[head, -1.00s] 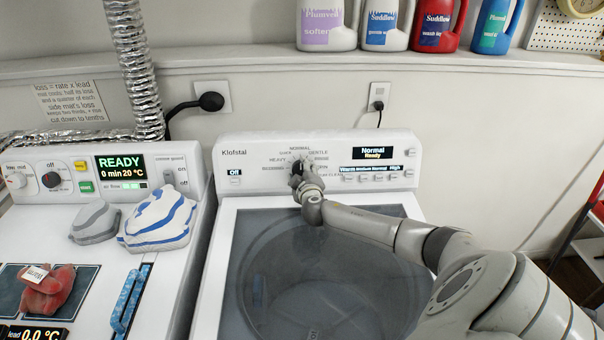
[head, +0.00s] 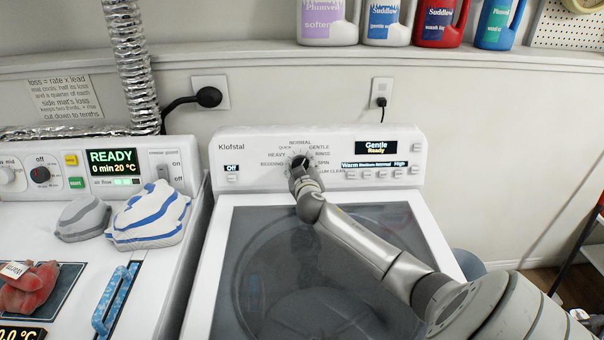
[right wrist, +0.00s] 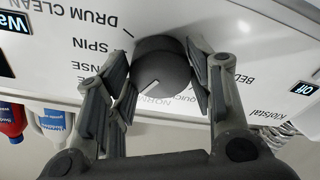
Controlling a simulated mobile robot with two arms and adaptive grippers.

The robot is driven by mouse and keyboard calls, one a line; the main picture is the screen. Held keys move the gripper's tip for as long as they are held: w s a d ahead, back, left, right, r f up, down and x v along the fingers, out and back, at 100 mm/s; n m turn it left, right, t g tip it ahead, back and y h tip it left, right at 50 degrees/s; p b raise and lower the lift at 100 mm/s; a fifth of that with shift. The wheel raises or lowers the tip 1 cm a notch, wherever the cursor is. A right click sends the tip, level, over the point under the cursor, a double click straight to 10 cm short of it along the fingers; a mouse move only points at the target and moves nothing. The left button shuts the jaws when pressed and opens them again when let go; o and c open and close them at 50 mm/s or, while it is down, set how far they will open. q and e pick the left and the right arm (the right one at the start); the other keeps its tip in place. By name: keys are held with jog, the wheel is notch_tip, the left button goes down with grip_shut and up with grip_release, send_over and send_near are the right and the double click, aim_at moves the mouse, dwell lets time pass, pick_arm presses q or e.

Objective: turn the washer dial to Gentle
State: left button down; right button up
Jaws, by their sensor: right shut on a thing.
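The washer (head: 222,225) stands in the middle of the head view, its panel upright at the back. The dark round dial (head: 300,160) is on the panel, ringed by printed cycle names and partly hidden by my gripper. My right gripper (head: 299,168) is shut on the dial. In the right wrist view, upside down, one finger is on each side of the dial (right wrist: 162,66). The dial's white line points between RINSE and NORMAL; the label there is hidden by a finger. The washer's display (head: 376,146) reads "Gentle" and "Ready". My left gripper is not in view.
A second machine (head: 190,160) with a "READY" display stands at left. On it are a striped cloth (head: 150,215), a grey folded cloth (head: 84,217) and a red item (head: 30,288). Several detergent bottles (head: 385,20) stand on the shelf above. The washer's glass lid is clear.

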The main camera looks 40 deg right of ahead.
dwell(0.4)
jog(key=o, duration=1)
jog(key=shift+o, duration=0.2)
jog(key=v, duration=1.2)
jog(key=shift+r, duration=0.15)
